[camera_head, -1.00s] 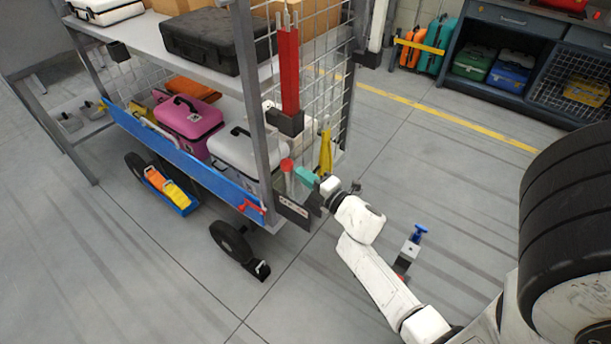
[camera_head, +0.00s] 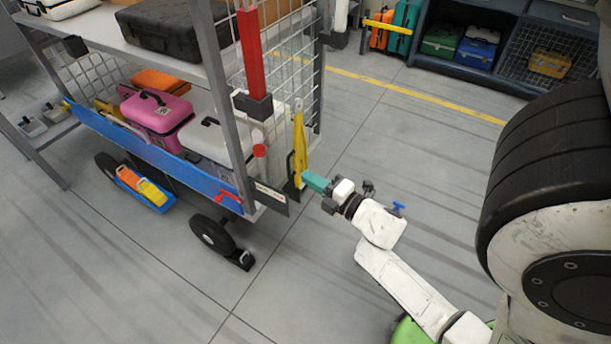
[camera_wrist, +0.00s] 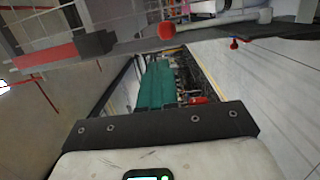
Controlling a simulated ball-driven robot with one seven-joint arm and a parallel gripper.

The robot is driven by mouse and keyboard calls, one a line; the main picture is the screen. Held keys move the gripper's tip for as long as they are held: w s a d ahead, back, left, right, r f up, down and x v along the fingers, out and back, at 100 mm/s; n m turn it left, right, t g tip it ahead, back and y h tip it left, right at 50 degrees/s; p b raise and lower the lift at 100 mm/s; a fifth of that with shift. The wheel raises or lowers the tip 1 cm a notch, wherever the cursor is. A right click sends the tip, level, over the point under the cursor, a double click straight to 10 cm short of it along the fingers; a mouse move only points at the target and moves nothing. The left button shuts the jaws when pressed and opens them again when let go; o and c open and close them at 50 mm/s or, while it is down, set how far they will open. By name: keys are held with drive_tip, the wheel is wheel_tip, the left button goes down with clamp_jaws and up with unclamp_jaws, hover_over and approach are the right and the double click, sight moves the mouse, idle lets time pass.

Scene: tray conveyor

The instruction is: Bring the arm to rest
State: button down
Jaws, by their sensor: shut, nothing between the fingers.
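My gripper (camera_head: 315,182) has teal fingers that lie together with nothing between them. The white arm reaches out from the lower right. The fingers point left toward the cart's near right corner, close to the yellow upright piece (camera_head: 299,150) in the picture; the exact gap cannot be told. In the wrist view the teal fingers (camera_wrist: 157,68) show beyond a dark bolted bar, also shut and empty.
The shelf cart (camera_head: 245,205) with a blue side rail carries cases, including a pink one (camera_head: 157,114). A dark workbench (camera_head: 470,71) stands at the back. The floor right of the cart is largely open.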

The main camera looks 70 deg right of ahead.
idle(0.6)
drive_tip(key=s+a+m+g+y+p, duration=0.2)
drive_tip(key=a+m+g, duration=0.5)
drive_tip(key=a, duration=0.4)
drive_tip(key=s+a+r+m+g+y+p, duration=0.1)
drive_tip(key=a+m+g+y+p, duration=0.3)
drive_tip(key=a, duration=0.7)
drive_tip(key=s+m+g+p, duration=0.1)
drive_tip(key=m+g+p, duration=0.1)
drive_tip(key=m+g, duration=0.1)
drive_tip(key=shift+s+a+r+g+y, duration=0.2)
drive_tip(key=shift+a+g+y, duration=0.2)
drive_tip(key=shift+g, duration=0.4)
